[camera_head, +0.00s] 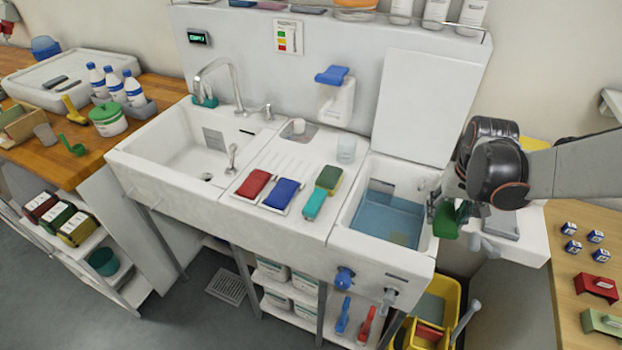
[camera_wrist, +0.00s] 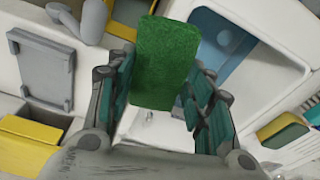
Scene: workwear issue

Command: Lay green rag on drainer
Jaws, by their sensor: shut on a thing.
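My gripper (camera_head: 446,210) is shut on the green rag (camera_head: 445,221) at the right edge of the water-filled basin. In the wrist view the green rag (camera_wrist: 166,62) stands up between the two fingers (camera_wrist: 163,90). The white ribbed drainer (camera_head: 290,163) lies between the left sink and the basin, to the left of my gripper. A red rag (camera_head: 255,184) and a blue rag (camera_head: 283,194) lie side by side near its front. A teal item (camera_head: 314,205) and a green and yellow sponge (camera_head: 328,179) lie to their right.
The basin (camera_head: 386,215) holds blue water, and its raised white lid (camera_head: 425,105) stands behind it. A faucet (camera_head: 232,85) rises over the left sink (camera_head: 195,150). A yellow bucket (camera_head: 437,310) stands below on the right.

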